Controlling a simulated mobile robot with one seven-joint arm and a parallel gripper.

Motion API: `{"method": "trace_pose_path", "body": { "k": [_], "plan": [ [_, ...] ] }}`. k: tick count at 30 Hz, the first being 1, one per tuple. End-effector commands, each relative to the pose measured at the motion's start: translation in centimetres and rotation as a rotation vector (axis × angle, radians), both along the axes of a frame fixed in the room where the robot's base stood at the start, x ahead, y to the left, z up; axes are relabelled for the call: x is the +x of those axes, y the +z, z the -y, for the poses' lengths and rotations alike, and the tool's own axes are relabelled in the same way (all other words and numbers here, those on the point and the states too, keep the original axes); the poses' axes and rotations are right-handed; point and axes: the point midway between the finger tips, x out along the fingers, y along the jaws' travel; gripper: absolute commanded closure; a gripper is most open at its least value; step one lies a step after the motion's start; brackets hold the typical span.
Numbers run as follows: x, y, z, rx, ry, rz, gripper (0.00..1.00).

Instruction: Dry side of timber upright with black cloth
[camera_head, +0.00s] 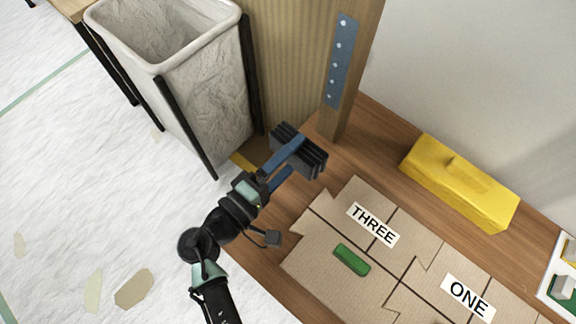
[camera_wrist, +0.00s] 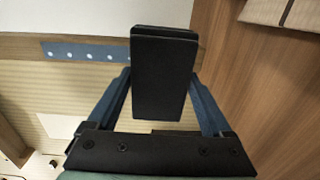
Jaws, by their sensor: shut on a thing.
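The black cloth (camera_head: 300,148) is a dark, folded block with ridges in the head view. My gripper (camera_head: 284,165) is shut on it. In the wrist view the cloth (camera_wrist: 164,75) stands upright between the two blue fingers. The timber upright (camera_head: 353,62) rises just beyond the cloth in the head view, with a blue metal plate with holes (camera_head: 341,60) on it. The plate also shows in the wrist view (camera_wrist: 90,52), behind the cloth. I cannot tell whether the cloth touches the timber.
A pale lined bin (camera_head: 200,90) in a black frame stands left of the upright. A yellow box (camera_head: 460,182) lies on the wooden surface by the wall. Cardboard pieces labelled THREE (camera_head: 372,223) and ONE (camera_head: 468,297) and a green block (camera_head: 352,260) lie in front.

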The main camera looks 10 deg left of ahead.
Motion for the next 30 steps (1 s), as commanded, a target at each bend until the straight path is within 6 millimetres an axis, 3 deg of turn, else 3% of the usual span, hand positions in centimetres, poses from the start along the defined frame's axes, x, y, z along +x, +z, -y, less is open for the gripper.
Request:
{"method": "trace_pose_path", "body": {
  "k": [17,30],
  "plan": [
    [0.0,-0.2,-0.7,-0.014,0.024,0.022,0.74],
    [3.6,-0.3,1.8,-0.014,0.021,0.022,0.74]
  ]
}}
